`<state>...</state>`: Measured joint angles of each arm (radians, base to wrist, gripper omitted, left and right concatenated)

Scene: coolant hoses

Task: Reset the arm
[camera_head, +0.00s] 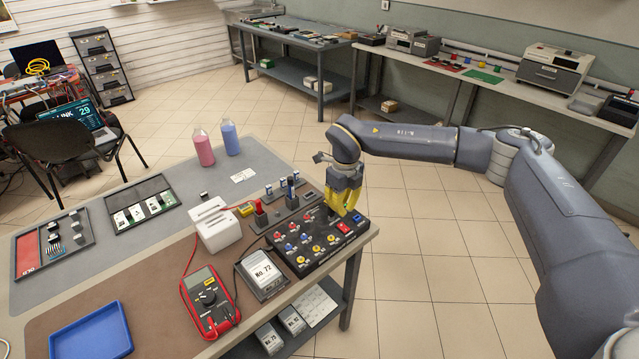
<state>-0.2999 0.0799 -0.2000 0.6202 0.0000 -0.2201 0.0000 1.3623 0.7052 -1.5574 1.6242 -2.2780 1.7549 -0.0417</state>
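My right arm (420,142) reaches in from the right side and bends down at the wrist over the table's right end. My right gripper (343,205) has yellow fingers and points down close above the far right part of a black control box (318,237) with several red, blue and yellow knobs and red switches. I see nothing held in it, but the finger gap is too small to judge. Whether the fingertips touch the box cannot be told. My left gripper is not in view.
The table holds a red multimeter (208,301), a device marked No. 72 (264,274), a white block-like device (214,225), a blue tray (91,334), and a pink bottle (203,149) and blue bottle (230,139). Open floor (410,290) lies right of the table.

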